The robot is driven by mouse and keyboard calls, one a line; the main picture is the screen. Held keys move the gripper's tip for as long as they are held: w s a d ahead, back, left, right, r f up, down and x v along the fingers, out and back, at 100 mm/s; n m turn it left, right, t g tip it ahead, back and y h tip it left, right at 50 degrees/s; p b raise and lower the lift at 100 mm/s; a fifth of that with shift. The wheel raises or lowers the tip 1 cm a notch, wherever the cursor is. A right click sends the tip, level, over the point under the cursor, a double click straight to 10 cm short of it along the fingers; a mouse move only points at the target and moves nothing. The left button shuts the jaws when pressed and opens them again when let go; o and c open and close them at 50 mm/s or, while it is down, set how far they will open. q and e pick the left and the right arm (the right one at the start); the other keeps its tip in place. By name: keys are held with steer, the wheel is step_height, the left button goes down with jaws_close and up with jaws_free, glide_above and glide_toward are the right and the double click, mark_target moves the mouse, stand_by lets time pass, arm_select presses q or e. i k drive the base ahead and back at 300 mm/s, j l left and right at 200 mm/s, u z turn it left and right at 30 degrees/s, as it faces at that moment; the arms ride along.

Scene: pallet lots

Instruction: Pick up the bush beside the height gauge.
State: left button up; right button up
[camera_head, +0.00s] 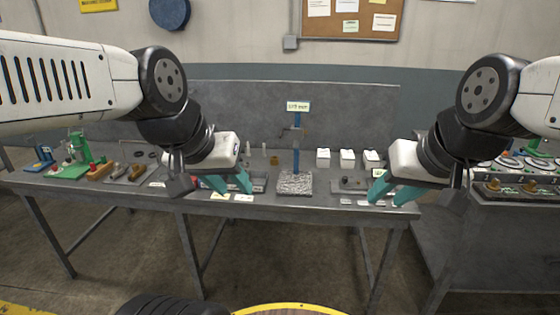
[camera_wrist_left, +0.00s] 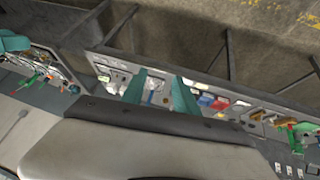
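The height gauge (camera_head: 296,150) appears to be the blue upright post with a white sign on top, behind a speckled grey block (camera_head: 295,184) at the middle of the bench. I cannot make out a bush for certain beside it; parts there are very small. My left gripper (camera_head: 229,186) is open, its teal fingers apart over the bench front, left of the block. My right gripper (camera_head: 392,192) is open and looks empty, right of the block near the bench's right end.
The grey bench (camera_head: 150,195) has a back panel (camera_head: 350,110). Several white boxes (camera_head: 323,158) stand right of the post. A dark tray (camera_head: 352,184) lies before them. A green fixture (camera_head: 78,150) stands at the left. Another bench (camera_head: 500,221) is at the right.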

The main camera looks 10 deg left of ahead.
mark_target(274, 160)
steer(key=i+j+z, duration=0.25)
steer(key=i, duration=0.35)
steer(key=i+j+z, duration=0.25)
steer(key=i+j, duration=0.25)
steer(key=i, duration=0.5)
